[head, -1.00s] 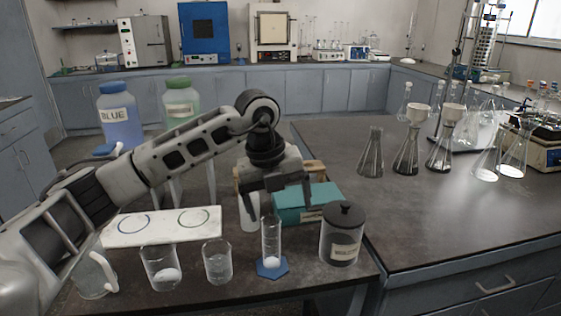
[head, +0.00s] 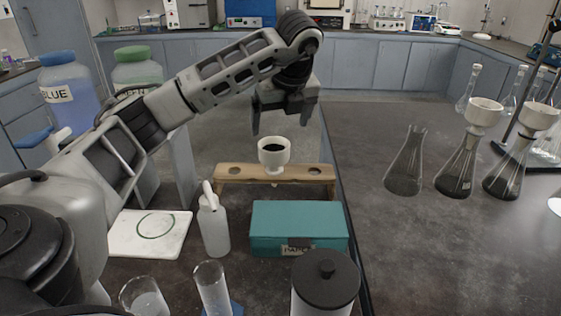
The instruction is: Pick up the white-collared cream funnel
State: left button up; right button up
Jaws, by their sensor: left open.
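A pale cream-white funnel (head: 273,158) with a dark inside stands upright in a wooden rack (head: 232,174) in the head view. Two more pale funnels sit in flask mouths on the right bench, a left one (head: 484,113) and a right one (head: 538,118). I cannot tell their collar colours apart surely. My left gripper (head: 283,122) is open and empty, fingers pointing down, and appears just above and behind the rack funnel in the picture, apart from it. My right gripper is not in view.
A teal box (head: 300,225) and a white bottle (head: 213,228) stand in front of the rack. A dark-lidded jar (head: 326,280) and glass cylinder (head: 211,285) are nearer. Several flasks, including an empty-mouthed one (head: 405,165), stand on the right bench. Its near middle is clear.

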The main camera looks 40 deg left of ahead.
aim_at(274, 154)
pick_arm(q)
jog(key=p+x, duration=0.1)
jog(key=x, duration=1.1)
jog(key=shift+d, duration=0.15)
jog(key=c, duration=1.1)
